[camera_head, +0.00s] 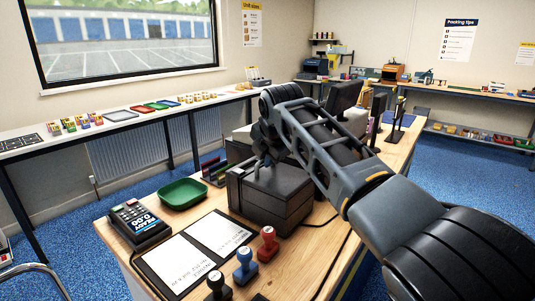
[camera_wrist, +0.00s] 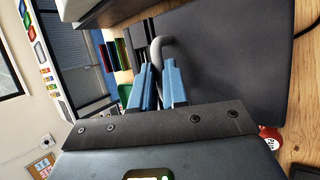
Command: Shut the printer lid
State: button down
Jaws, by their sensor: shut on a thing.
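The printer (camera_head: 270,195) is a dark boxy machine on the wooden counter, just below my gripper. My gripper (camera_head: 264,165) is at the printer's top, towards its left side, and partly hidden by my own arm. In the wrist view my gripper's blue fingers (camera_wrist: 157,72) are close together around the base of a grey curved handle (camera_wrist: 166,42). The printer's dark flat surface (camera_wrist: 230,55) spreads beside the handle there. The lid looks low over the body, but I cannot tell whether it is fully closed.
A green tray (camera_head: 183,194), a card terminal (camera_head: 140,224), a clipboard with papers (camera_head: 200,250) and several stamps (camera_head: 245,265) stand around the printer. A dark monitor (camera_head: 343,97) stands behind it. A long shelf (camera_head: 120,122) runs under the window.

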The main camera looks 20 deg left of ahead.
jog(key=shift+s+a+r, duration=0.15)
jog(key=shift+a+r, duration=0.65)
jog(key=shift+a, duration=0.25)
jog(key=c, duration=1.5)
grip_release()
jog(key=shift+o, duration=0.8)
jog(key=shift+a+f, duration=0.2)
jog(key=shift+o, duration=0.9)
jog(key=shift+d, duration=0.1)
jog(key=b+v, duration=0.1)
jog(key=v, duration=0.6)
jog(key=shift+d, duration=0.4)
jog(key=shift+s, duration=0.15)
